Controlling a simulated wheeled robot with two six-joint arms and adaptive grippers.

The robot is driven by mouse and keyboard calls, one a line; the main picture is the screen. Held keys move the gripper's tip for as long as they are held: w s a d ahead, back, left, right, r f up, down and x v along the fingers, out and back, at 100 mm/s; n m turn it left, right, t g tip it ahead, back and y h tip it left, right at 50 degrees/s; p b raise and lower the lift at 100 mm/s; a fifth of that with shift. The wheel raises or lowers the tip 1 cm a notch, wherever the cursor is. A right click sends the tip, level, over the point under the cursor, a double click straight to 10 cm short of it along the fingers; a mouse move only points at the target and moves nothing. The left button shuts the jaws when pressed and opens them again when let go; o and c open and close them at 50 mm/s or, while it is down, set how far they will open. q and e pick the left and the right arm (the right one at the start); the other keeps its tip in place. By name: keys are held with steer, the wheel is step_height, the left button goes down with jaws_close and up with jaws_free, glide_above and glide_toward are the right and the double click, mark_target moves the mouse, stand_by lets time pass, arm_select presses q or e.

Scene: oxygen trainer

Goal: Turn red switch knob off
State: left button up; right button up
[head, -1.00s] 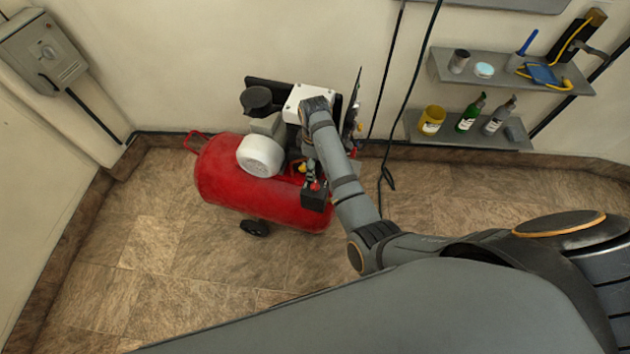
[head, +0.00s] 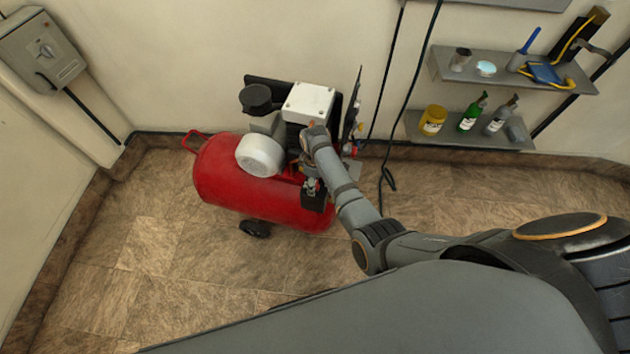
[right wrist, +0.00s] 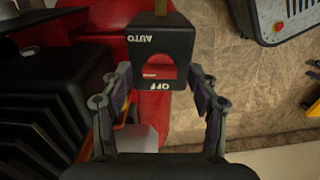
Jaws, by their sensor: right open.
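The red switch knob (right wrist: 160,72) sits on the face of a black switch box (right wrist: 178,38) in the right wrist view. White lettering on the box reads AUTO above the knob and OFF below it. The knob's ridge lies crosswise in the picture, with a small light mark at its left end. My right gripper (right wrist: 161,80) is open, one finger on each side of the knob, with gaps showing and nothing held. In the head view my right gripper (head: 311,186) is over the black box (head: 318,204) and hides the knob. My left gripper does not show.
The box belongs to a red compressor tank (head: 230,185) with a white motor (head: 260,155) and a white-topped pump (head: 308,100). Shelves (head: 510,72) with bottles hang at the right. A grey wall box (head: 40,52) is at the left. The tiled floor in front is clear.

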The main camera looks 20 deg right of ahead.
steer(key=c, duration=1.2)
steer(key=shift+o, duration=0.2)
